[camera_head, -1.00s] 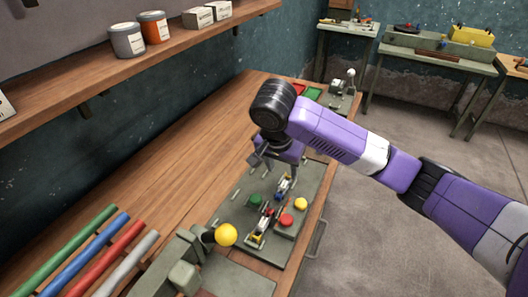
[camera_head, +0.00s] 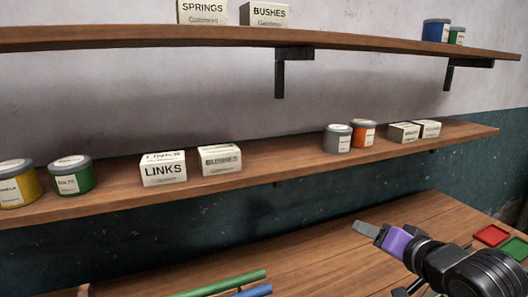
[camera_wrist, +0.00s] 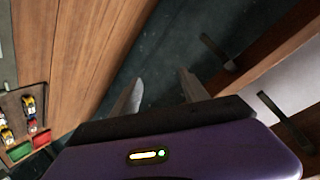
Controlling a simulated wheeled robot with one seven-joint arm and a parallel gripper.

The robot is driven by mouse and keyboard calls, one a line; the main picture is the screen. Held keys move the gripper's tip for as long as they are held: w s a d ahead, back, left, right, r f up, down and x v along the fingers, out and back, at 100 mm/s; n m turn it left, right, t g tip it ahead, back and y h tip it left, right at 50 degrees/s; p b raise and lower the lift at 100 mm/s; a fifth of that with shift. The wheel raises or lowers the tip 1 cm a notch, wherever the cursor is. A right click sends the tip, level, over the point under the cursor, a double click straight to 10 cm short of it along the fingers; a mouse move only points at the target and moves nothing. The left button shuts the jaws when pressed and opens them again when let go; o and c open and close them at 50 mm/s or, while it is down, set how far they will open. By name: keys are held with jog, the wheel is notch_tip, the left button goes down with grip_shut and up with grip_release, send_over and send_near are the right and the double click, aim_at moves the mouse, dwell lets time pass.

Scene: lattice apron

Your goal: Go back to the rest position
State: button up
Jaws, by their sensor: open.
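My gripper (camera_head: 367,229) shows at the lower right of the head view, raised above the wooden bench and pointing left toward the wall side. In the wrist view its two fingers (camera_wrist: 160,92) stand apart with nothing between them, so it is open and empty. The fingers point at the dark teal wall (camera_wrist: 165,60). My purple and black wrist is in the head view's lower right corner; the rest of my arm is mostly out of frame.
The lower shelf (camera_head: 290,165) holds tins and white boxes, including a LINKS box (camera_head: 163,170). An upper shelf (camera_head: 350,39) holds more. On the bench (camera_head: 330,262) are a red tray (camera_head: 492,235), a green tray (camera_head: 516,248) and coloured rods (camera_head: 225,284). Small coloured parts (camera_wrist: 30,105) show left in the wrist view.

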jog(key=s+a+r+m+t+h, duration=0.1)
jog(key=s+a+r+t+h, duration=0.1)
jog(key=s+a+r+t, duration=0.35)
jog(key=s+f+n+g, duration=0.1)
jog(key=s+f+n, duration=0.1)
jog(key=s+f, duration=0.5)
jog(key=s+f+n+g+b, duration=0.1)
jog(key=s+f, duration=0.6)
jog(key=s, duration=1.3)
jog(key=s+f+n+g, duration=0.2)
jog(key=s+f, duration=0.5)
jog(key=s, duration=0.7)
jog(key=shift+a+f+n, duration=0.2)
jog(key=shift+a+n, duration=0.25)
jog(key=shift+n, duration=0.25)
